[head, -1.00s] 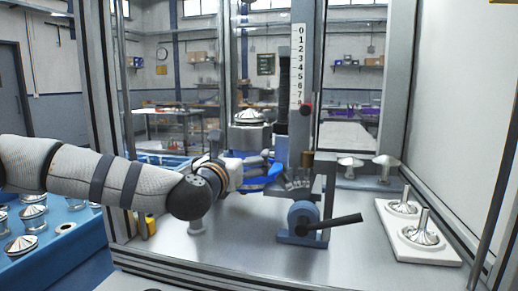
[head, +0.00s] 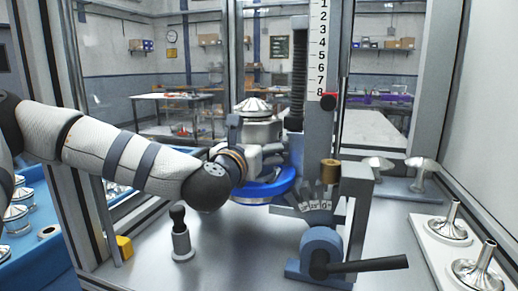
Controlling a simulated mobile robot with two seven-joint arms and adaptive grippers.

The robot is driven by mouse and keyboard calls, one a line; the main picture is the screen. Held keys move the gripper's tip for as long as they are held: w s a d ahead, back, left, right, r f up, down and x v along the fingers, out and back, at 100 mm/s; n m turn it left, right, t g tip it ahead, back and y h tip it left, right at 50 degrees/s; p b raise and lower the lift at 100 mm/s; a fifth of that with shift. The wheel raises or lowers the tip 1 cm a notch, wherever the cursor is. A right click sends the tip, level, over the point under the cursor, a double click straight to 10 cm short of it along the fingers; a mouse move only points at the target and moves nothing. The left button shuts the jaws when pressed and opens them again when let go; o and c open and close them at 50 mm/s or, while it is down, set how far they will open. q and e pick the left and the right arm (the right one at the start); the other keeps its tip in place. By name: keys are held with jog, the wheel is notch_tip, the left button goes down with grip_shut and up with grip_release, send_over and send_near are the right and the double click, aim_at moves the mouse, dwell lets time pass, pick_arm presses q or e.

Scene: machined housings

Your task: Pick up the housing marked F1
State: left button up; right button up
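Several shiny metal housings show, and I can read no F1 mark on any. One cone-topped housing (head: 257,106) sits high at the centre, on a pale cylindrical block behind my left gripper. Two with upright stems, a front one (head: 474,272) and a rear one (head: 447,229), stand on a white plate at the right. Others, such as this housing (head: 17,218), stand at the far left. My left gripper (head: 262,165) is at a blue ring (head: 270,189) in the middle of the machine. Its fingertips are hard to make out. My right gripper is not in view.
A crank (head: 360,265) with a blue hub stands front centre beside a numbered fan-shaped dial (head: 312,203). A black-knobbed post (head: 180,240) stands below my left arm. Two mushroom-shaped metal parts stand behind right. Frame posts (head: 75,150) bound the machine; its front floor is partly clear.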

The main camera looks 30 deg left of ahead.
pick_arm(q)
jog(key=shift+s+d+r, duration=0.3)
jog(key=shift+s+r, duration=0.05)
jog(key=shift+s, duration=0.35)
jog(key=shift+c, duration=0.6)
jog(key=shift+s, duration=0.2)
jog(key=c, duration=0.5)
jog(key=shift+w+f, duration=0.1)
jog(key=shift+w, duration=0.1)
jog(key=c, duration=0.8)
jog(key=shift+r, duration=0.2)
jog(key=shift+c, duration=0.8)
